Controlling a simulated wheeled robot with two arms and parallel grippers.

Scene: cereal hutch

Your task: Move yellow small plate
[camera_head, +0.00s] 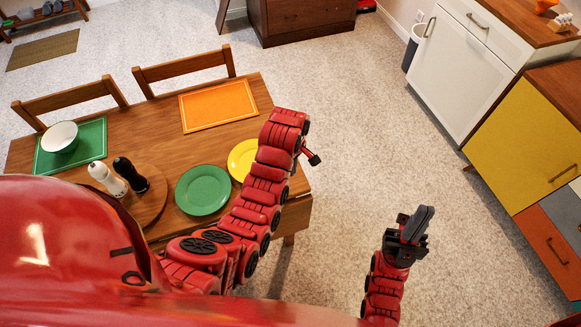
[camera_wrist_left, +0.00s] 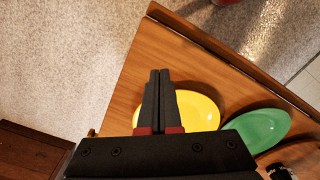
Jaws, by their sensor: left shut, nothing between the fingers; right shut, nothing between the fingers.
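The yellow small plate (camera_head: 239,159) lies on the wooden table near its right end, partly hidden behind my left arm in the head view. In the left wrist view the yellow plate (camera_wrist_left: 198,110) is partly covered by the gripper fingers. My left gripper (camera_head: 314,160) is shut and empty, above the table's right edge. In the left wrist view its closed fingertips (camera_wrist_left: 160,72) point across the plate; I cannot tell the height above it. My right gripper (camera_head: 420,222) is shut and empty, over the floor right of the table.
A green plate (camera_head: 203,190) lies beside the yellow one. White (camera_head: 106,178) and black (camera_head: 130,174) shakers stand on a round wooden board (camera_head: 153,205). An orange placemat (camera_head: 217,106) lies at the back; a white bowl (camera_head: 60,137) sits on a green placemat (camera_head: 91,139). Cabinets (camera_head: 472,68) stand right.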

